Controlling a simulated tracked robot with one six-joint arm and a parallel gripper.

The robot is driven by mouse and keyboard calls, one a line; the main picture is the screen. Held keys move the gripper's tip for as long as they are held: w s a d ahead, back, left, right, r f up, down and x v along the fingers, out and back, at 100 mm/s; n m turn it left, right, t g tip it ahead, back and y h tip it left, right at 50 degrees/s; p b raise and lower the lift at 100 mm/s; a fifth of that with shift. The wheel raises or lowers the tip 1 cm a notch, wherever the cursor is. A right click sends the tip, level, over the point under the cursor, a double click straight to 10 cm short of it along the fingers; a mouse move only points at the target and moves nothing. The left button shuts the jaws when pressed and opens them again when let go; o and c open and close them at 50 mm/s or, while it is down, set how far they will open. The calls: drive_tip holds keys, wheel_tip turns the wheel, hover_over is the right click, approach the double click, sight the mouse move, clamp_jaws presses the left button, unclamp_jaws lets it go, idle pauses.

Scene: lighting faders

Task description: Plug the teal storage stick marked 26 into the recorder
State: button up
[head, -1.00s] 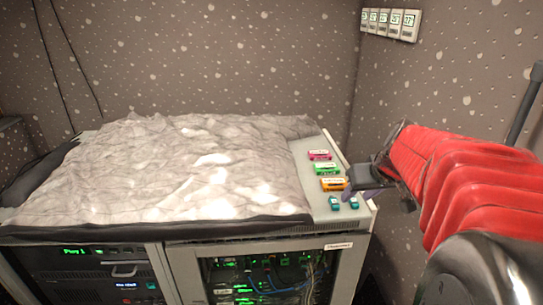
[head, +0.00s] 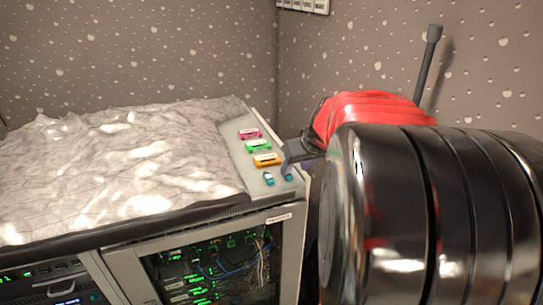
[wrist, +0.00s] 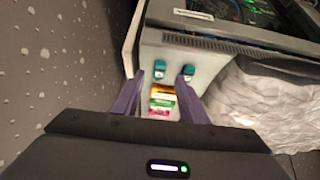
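Two small teal sticks stand side by side near the front end of the grey side panel, a left one (head: 268,178) and a right one (head: 288,178). They also show in the wrist view, one (wrist: 160,68) near the middle and one (wrist: 189,72) by the right finger. Their marks are too small to read. My gripper (head: 287,163) is over the panel beside the right teal stick in the head view. Its two purple fingers are apart in the wrist view (wrist: 161,77), with nothing visibly held. I cannot tell which unit is the recorder.
Pink (head: 250,133), green (head: 258,146) and orange (head: 267,159) blocks lie in a row behind the sticks. A crumpled pale cover (head: 110,160) fills the desk top to the left. A glass-fronted rack (head: 215,265) with cables is below. The speckled wall is at the right.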

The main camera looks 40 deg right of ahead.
sight(289, 175)
drive_tip(key=shift+x, duration=3.05)
drive_tip(key=shift+c, duration=0.4)
clamp_jaws()
drive_tip(key=shift+r, duration=2.5)
drive_tip(key=shift+s, duration=0.1)
